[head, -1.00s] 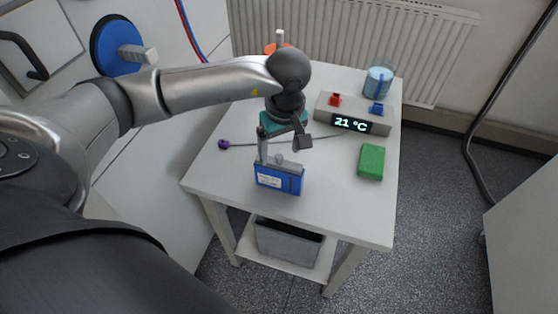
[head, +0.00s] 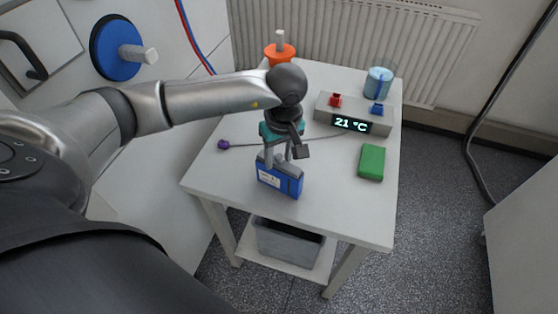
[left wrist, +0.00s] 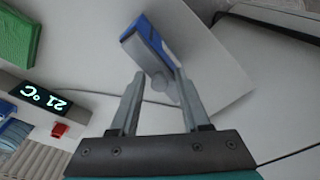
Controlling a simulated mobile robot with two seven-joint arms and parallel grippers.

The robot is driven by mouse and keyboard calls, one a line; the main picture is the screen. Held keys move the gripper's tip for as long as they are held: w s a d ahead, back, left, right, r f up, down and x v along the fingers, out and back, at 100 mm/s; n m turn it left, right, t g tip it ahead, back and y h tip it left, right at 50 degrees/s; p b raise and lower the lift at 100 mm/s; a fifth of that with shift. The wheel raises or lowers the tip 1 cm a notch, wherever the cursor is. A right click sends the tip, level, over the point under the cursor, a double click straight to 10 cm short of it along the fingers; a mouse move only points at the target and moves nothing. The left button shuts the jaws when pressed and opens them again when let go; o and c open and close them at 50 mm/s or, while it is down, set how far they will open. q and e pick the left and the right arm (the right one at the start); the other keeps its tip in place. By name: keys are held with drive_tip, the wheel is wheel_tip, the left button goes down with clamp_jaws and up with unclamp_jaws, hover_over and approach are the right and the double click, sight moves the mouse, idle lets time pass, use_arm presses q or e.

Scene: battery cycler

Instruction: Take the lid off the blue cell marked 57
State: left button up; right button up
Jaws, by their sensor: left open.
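The blue cell (head: 280,184) stands near the front of the white table, with a pale label whose marking I cannot read. Its grey lid with a round knob is partly hidden by my fingers in the head view. My left gripper (head: 279,160) is open, pointing down at the cell's top. My right gripper is out of view.
A green block (head: 371,162) lies to the right. The temperature box (head: 384,115) with red and blue clips and a glass jar (head: 379,82) stand behind. A thin rod with a purple ball (head: 223,144) lies left. A grey bin (head: 287,243) sits on the lower shelf.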

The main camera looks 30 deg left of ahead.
use_arm(q)
clamp_jaws()
idle(0.3)
